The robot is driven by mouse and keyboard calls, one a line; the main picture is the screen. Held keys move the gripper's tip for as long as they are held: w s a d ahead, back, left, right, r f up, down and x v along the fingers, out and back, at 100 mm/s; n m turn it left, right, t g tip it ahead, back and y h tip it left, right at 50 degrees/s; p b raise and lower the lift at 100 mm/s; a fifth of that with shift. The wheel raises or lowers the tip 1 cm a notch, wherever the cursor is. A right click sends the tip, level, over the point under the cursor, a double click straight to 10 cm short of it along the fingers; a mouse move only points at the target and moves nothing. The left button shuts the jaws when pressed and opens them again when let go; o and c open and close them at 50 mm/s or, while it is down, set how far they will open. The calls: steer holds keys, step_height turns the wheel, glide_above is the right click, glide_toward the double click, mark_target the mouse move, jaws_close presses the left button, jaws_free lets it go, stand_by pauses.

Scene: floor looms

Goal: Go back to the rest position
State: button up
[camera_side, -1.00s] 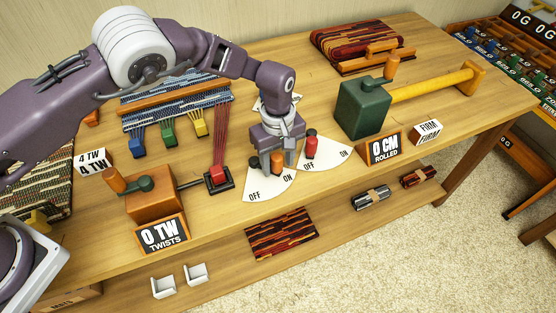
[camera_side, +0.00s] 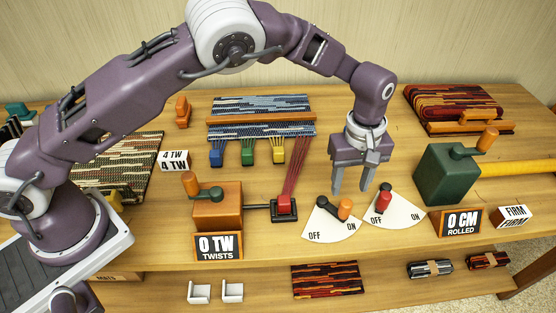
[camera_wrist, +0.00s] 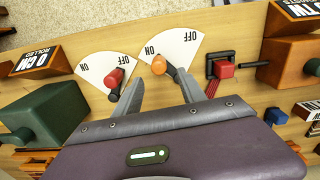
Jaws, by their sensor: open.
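My gripper (camera_side: 351,190) is raised above the table behind the two switch dials, its fingers apart and empty. In the wrist view my gripper (camera_wrist: 156,84) shows two parted fingers with nothing between them. The lever with the orange knob (camera_side: 345,207) stands on the left dial (camera_side: 328,229); in the wrist view its orange knob (camera_wrist: 159,65) is toward ON. The lever with the red knob (camera_side: 384,192) stands on the right dial (camera_side: 398,213); in the wrist view its red knob (camera_wrist: 116,77) is toward OFF.
An orange crank box (camera_side: 217,207) with a "0 TW" sign (camera_side: 218,246) stands left of the dials. A green crank box (camera_side: 447,176) and a "0 CM" sign (camera_side: 461,222) stand to the right. A blue woven piece (camera_side: 262,110) with coloured blocks lies behind. Rolls and a mat are on the lower shelf.

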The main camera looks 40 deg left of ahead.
steer(key=s+a+r+m+t+h, duration=0.1)
steer(key=s+a+r, duration=0.2)
steer(key=a+r, duration=0.35)
steer(key=s+a+r+m+t, duration=0.1)
steer(key=s+a+r+m, duration=0.2)
steer(key=r, duration=0.6)
steer(key=s+a+r+h, duration=0.1)
steer(key=s+a+r, duration=0.35)
steer(key=r, duration=0.35)
steer(key=s+a+m+t+y, duration=0.1)
steer(key=s+a+m, duration=0.2)
steer(key=s, duration=0.7)
steer(key=s+a+m+t+y, duration=0.1)
steer(key=s+a, duration=0.4)
steer(key=s, duration=0.5)
steer(key=shift+a+m+t, duration=0.35)
steer(key=shift+m+t, duration=0.45)
steer(key=shift+m, duration=0.1)
